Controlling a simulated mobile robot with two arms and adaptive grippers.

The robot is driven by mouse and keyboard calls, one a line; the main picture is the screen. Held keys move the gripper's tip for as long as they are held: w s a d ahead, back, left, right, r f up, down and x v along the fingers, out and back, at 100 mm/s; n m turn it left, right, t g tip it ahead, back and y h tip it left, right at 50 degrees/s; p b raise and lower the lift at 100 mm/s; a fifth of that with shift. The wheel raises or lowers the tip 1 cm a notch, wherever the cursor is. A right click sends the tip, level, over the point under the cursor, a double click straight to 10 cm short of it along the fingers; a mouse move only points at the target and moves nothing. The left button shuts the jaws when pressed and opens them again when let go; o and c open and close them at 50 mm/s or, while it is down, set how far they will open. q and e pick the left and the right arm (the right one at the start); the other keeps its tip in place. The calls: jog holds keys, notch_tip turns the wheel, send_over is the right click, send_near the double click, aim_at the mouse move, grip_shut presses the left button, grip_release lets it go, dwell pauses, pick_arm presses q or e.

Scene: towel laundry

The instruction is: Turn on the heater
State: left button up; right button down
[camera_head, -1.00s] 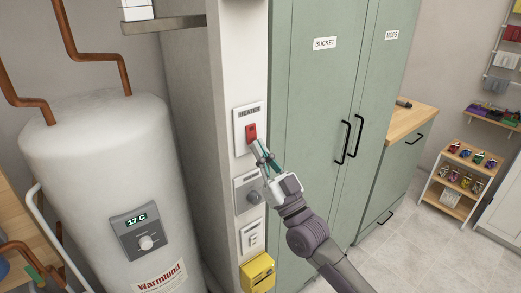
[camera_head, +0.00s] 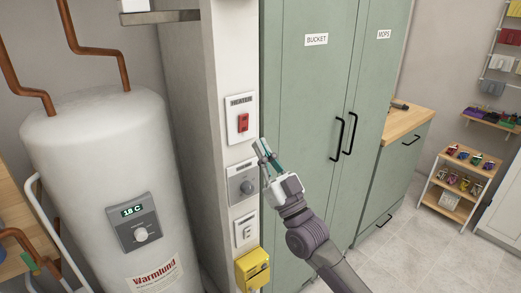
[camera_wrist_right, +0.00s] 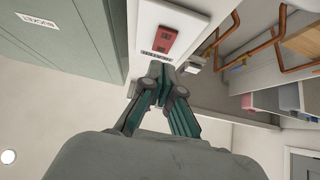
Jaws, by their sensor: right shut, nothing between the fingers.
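The heater switch (camera_head: 243,122) is a red rocker on a white plate labelled HEATER, on the narrow white wall. It also shows in the right wrist view (camera_wrist_right: 165,40), just beyond my fingertips. My right gripper (camera_head: 262,149) is shut and empty, below and to the right of the switch, apart from it in the head view. The white water heater tank (camera_head: 95,170) stands at the left. Its grey control panel (camera_head: 138,222) has a knob and a lit display reading 18 C. My left gripper is not in view.
Below the switch are a grey dial plate (camera_head: 242,181), a white switch plate (camera_head: 246,229) and a yellow box (camera_head: 252,270). Green cabinets (camera_head: 310,110) labelled BUCKET and MOPS stand right of the wall. Open floor (camera_head: 403,245) lies at the right, before a small shelf cart (camera_head: 456,185).

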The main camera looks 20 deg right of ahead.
pick_arm(q)
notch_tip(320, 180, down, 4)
jog(key=b, duration=0.3)
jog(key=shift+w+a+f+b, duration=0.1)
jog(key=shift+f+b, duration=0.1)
jog(key=shift+b, duration=0.2)
pick_arm(e)
jog(key=s+d+f, duration=0.2)
jog(key=s+f, duration=0.3)
jog(key=f, duration=0.2)
jog(key=shift+f, duration=0.4)
